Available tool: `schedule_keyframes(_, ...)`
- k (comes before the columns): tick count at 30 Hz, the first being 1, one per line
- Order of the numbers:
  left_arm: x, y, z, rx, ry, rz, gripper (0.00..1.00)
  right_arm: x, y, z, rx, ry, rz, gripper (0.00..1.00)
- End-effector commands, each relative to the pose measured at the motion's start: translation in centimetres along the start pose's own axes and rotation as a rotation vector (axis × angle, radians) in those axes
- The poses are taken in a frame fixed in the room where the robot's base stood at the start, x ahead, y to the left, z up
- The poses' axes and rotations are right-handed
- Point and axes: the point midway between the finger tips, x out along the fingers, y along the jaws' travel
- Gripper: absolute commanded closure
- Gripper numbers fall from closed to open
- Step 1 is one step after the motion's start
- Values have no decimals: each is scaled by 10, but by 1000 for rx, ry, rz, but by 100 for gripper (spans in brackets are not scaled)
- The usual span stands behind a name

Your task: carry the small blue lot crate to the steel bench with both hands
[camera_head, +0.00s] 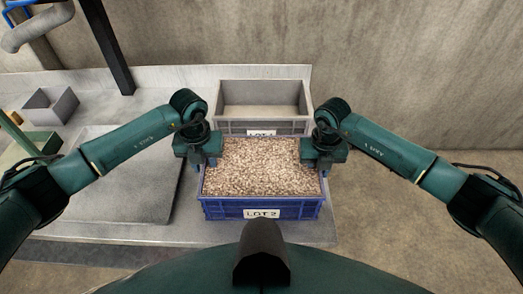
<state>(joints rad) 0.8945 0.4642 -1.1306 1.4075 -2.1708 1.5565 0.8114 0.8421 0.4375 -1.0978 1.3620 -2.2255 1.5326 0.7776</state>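The blue lot crate (236,207) stands upright at the front edge of a grey bench top (185,231) in the head view. It is filled with pale brown grain (262,167) and has a white "LOT 2" label on its front. My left gripper (199,164) points down at the crate's left rim. My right gripper (322,168) points down at its right rim. The fingers straddle or touch the rims. I cannot tell whether they are closed on them.
A grey crate (288,124) with a "LOT" label stands right behind the blue crate. A small grey box (50,108) and a green tray (38,143) are at the far left. A flat sunken area (130,190) lies left of the blue crate. Bare floor (400,220) shows on the right.

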Motion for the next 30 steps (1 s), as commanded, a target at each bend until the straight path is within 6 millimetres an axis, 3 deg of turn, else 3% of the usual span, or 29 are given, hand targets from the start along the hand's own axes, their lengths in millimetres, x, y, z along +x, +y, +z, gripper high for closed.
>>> schedule_keyframes(3,-28,0,1,0,-4,0,70,0,0,0,0,0,0,70)
schedule_keyframes(9,-61,0,1,-1,-2,1,70,0,0,0,0,0,0,70)
schedule_keyframes(16,-74,1,0,0,1,2,70,-6,0,1,0,-2,1,70)
schedule_keyframes(20,-74,0,0,-1,1,2,70,-26,0,1,-2,-4,1,70)
schedule_keyframes(30,-73,0,0,-1,1,1,70,-96,0,1,-1,-5,0,70)
